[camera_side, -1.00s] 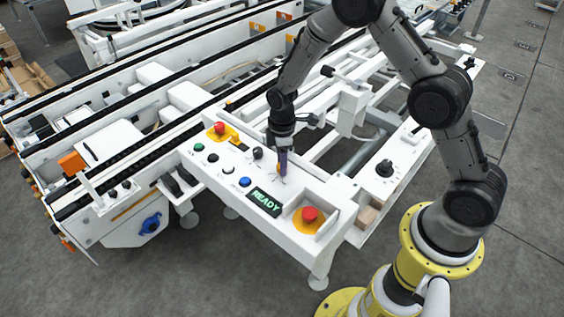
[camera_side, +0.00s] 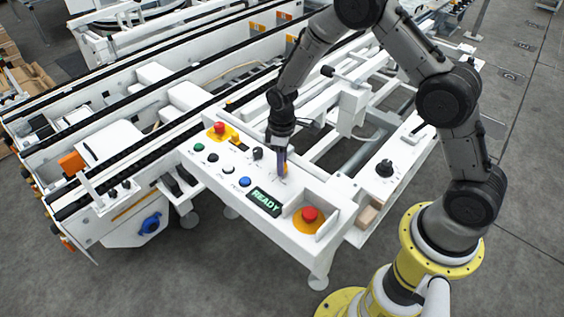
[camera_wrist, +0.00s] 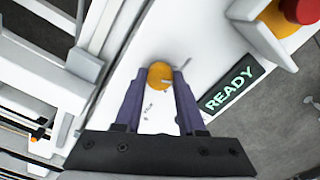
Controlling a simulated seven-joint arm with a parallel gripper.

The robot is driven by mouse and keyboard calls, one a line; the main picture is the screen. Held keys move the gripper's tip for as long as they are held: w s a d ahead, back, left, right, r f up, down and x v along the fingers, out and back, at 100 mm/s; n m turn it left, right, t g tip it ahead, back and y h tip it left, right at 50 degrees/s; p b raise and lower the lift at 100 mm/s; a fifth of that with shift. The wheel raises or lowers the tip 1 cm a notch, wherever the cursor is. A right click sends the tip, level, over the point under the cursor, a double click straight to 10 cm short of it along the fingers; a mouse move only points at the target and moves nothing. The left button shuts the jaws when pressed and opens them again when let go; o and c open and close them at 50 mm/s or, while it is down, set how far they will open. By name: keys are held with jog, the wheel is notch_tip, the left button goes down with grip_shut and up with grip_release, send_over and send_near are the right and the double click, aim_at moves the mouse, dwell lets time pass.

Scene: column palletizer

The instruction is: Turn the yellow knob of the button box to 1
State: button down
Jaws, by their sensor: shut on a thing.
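The yellow knob (camera_wrist: 160,74) sits on the white panel of the button box (camera_side: 312,188) and shows between my finger tips in the wrist view. My gripper (camera_wrist: 161,77) points down at the panel with its two purple fingers on either side of the knob, shut on it. In the side view my gripper (camera_side: 283,172) stands over the panel and hides most of the knob; only a little yellow shows beside the fingers. Small dark printed marks lie around the knob, too small to read. I cannot tell which mark the knob points to.
The panel carries a green READY display (camera_side: 264,201), a blue button (camera_side: 245,182), a dark knob (camera_side: 258,153), and red emergency buttons at the left (camera_side: 219,128) and front right (camera_side: 309,214). A low white guard stands beside the front one. White conveyor frames lie behind.

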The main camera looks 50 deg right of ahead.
jog(key=shift+m, duration=2.1)
jog(key=c, duration=0.5)
grip_release()
jog(key=shift+r, duration=0.1)
notch_tip(320, 180, up, 14)
